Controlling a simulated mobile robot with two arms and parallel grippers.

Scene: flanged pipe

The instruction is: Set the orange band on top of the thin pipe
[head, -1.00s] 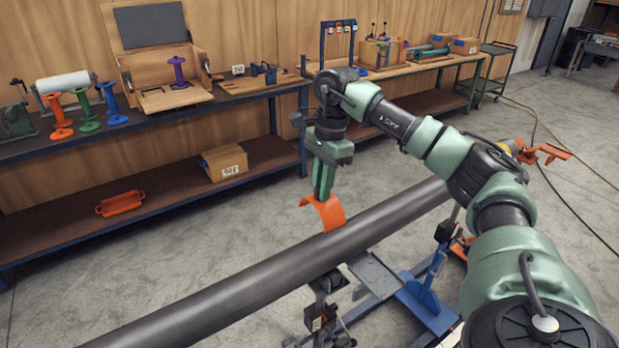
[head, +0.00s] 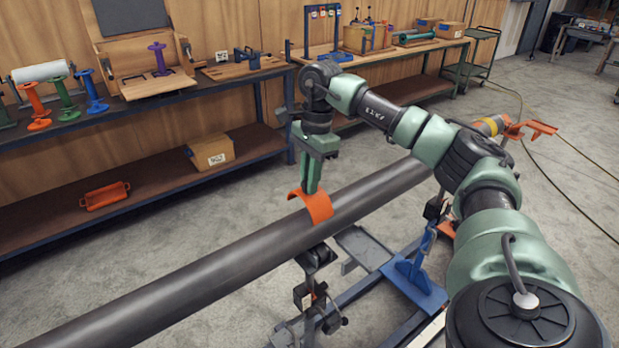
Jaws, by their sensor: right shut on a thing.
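The orange band (head: 319,207) is a curved, open arch. My right gripper (head: 310,188) points down and is shut on its top. The long dark grey pipe (head: 190,278) runs from the lower left to the upper right. The band is at the pipe's upper side with its arch across it, and its near part overlaps the pipe in the picture. I cannot tell whether it touches the pipe. My left gripper is not in view.
A blue stand (head: 415,285) and a dark clamp support (head: 316,258) are below the pipe. An orange bracket (head: 528,130) is at its far end. A workbench (head: 150,108) with spools stands along the wall. An orange tray (head: 105,196) lies on its lower shelf.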

